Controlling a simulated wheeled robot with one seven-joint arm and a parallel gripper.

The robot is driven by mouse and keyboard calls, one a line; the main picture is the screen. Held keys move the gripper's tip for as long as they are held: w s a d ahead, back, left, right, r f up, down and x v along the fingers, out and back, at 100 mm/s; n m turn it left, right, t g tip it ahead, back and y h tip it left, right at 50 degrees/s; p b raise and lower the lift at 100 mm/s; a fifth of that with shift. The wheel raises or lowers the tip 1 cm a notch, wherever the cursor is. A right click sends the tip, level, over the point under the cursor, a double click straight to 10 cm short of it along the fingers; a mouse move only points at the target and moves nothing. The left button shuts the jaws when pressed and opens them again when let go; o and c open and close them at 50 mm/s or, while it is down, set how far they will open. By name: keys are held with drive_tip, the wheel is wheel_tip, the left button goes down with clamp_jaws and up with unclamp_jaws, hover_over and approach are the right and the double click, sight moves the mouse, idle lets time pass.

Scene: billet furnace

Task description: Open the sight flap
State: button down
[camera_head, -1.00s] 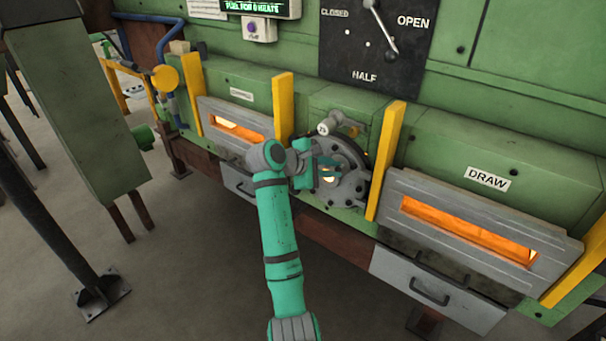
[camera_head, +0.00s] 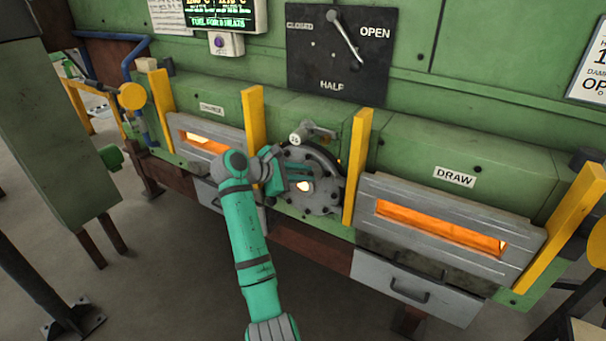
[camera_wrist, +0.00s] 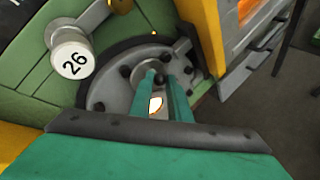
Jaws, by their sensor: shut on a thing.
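The sight port is a round grey bolted flange (camera_head: 325,200) on the green furnace front, between two yellow posts. A bright glowing opening (camera_head: 303,186) shows in it. In the wrist view the flange (camera_wrist: 112,92) lies ahead, and the opening (camera_wrist: 156,104) shows between my fingers. My gripper (camera_head: 292,178) is at the flange, its teal fingers (camera_wrist: 163,88) shut on a small dark knob (camera_wrist: 160,79), seemingly the flap's. The flap's own outline is largely hidden by the gripper, so how far it stands open is unclear.
A white weight marked 26 (camera_wrist: 72,58) on a lever sits above the flange. A yellow post (camera_head: 357,165) stands close to its right. The DRAW door (camera_head: 440,225) and left door (camera_head: 205,140) have glowing slots. A drawer (camera_head: 415,288) is below right.

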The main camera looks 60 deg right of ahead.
drive_tip(key=c, duration=1.9)
unclamp_jaws()
drive_tip(key=shift+d, duration=0.15)
drive_tip(key=v, duration=1.1)
drive_tip(key=shift+s+f, duration=0.1)
drive_tip(key=shift+f, duration=0.1)
